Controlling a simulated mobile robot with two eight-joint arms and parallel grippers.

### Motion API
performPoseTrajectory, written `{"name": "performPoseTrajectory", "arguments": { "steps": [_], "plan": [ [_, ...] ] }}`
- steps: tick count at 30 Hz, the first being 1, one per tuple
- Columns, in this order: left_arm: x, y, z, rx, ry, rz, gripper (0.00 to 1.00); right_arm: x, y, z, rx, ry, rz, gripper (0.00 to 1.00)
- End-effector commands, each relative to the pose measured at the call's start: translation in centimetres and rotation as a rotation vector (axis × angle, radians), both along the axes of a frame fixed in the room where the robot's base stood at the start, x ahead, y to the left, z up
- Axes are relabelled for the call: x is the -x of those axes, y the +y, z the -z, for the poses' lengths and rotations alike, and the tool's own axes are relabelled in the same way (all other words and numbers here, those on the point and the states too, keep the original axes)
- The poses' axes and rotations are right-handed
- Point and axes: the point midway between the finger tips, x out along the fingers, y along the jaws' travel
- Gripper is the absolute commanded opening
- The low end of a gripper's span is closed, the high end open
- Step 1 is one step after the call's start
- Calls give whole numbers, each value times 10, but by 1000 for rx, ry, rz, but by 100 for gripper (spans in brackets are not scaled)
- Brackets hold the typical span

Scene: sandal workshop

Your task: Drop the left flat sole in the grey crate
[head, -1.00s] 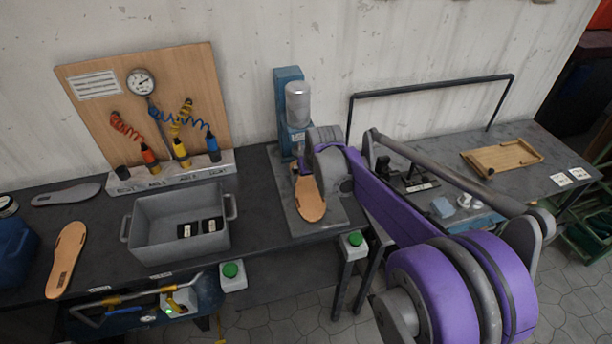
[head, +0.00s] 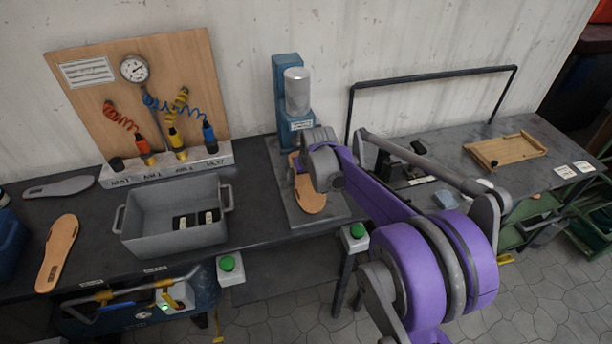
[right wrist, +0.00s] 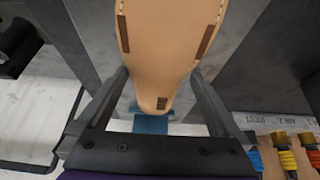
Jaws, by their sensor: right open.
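A tan flat sole (head: 311,196) lies on the grey base plate of the blue press in the head view, partly hidden by my right arm. Another tan sole (head: 58,250) lies on the bench left of the crate. I cannot tell which one is the left sole. The grey crate (head: 172,242) stands between them, with small black pieces with pale labels inside. My right gripper (right wrist: 158,84) is open at the press, its fingers on either side of a tan sole (right wrist: 170,45) in the right wrist view. Contact cannot be told. My left gripper is out of view.
The blue press (head: 288,95) rises behind the sole. A hose board (head: 100,120) stands behind the crate. A grey sole (head: 60,187) lies at the far left. Green buttons (head: 227,263) sit at the bench front. A wooden tray (head: 507,150) lies on the right table.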

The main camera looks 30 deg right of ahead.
Motion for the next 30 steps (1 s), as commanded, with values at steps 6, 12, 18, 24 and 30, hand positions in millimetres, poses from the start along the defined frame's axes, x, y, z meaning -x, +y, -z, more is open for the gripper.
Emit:
{"name": "performPoseTrajectory", "arguments": {
  "steps": [6, 12, 18, 24, 30],
  "plan": [
    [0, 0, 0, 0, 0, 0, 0, 0, 0, 0, 0, 0, 0, 93],
    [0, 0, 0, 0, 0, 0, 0, 0, 0, 0, 0, 0, 0, 57],
    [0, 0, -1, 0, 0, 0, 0, 0, 0, -1, 0, 0, 0, 41],
    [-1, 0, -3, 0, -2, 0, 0, 4, 1, -6, 0, 0, 0, 41],
    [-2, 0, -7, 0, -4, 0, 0, 9, 2, -12, 0, 0, 0, 41]
  ]
}}
